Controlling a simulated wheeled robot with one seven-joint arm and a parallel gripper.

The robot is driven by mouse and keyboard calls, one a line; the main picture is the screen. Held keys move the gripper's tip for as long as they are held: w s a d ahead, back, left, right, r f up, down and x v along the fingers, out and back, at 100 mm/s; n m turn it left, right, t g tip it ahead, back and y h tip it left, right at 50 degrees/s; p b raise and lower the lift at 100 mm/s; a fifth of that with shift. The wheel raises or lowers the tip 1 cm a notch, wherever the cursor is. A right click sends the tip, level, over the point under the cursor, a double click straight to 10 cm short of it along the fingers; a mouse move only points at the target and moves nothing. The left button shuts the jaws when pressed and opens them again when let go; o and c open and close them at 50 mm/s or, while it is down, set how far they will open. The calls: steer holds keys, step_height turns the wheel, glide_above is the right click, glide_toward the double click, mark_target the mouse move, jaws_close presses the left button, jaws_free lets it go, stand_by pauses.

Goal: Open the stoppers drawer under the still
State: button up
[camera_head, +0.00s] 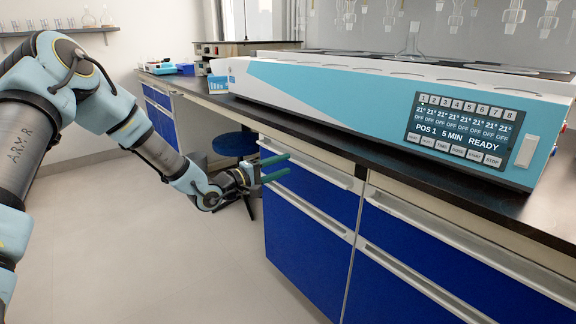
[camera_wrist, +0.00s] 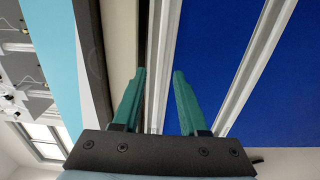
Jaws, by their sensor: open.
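The still (camera_head: 390,105) is a long blue and white unit on the bench, its panel reading READY. Blue drawers with long silver handles lie under it: an upper left drawer (camera_head: 325,193), a lower left one (camera_head: 300,240), an upper right one (camera_head: 440,240) and a lower right one (camera_head: 385,295). No label tells which holds stoppers. My gripper (camera_head: 288,166), with green fingers, is open at the upper left drawer's handle (camera_head: 325,178). In the wrist view, a silver handle bar (camera_wrist: 158,60) runs between the open fingertips (camera_wrist: 160,72). I cannot tell whether they touch it.
The dark bench top (camera_head: 465,195) overhangs the drawers just above my gripper. A blue stool (camera_head: 235,144) stands behind my gripper, near the cabinet's left end. Glassware hangs above the still. The floor (camera_head: 150,250) in front of the drawers is clear.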

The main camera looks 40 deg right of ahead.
steer(key=shift+d, duration=1.25)
steer(key=shift+c, duration=0.4)
jaws_close()
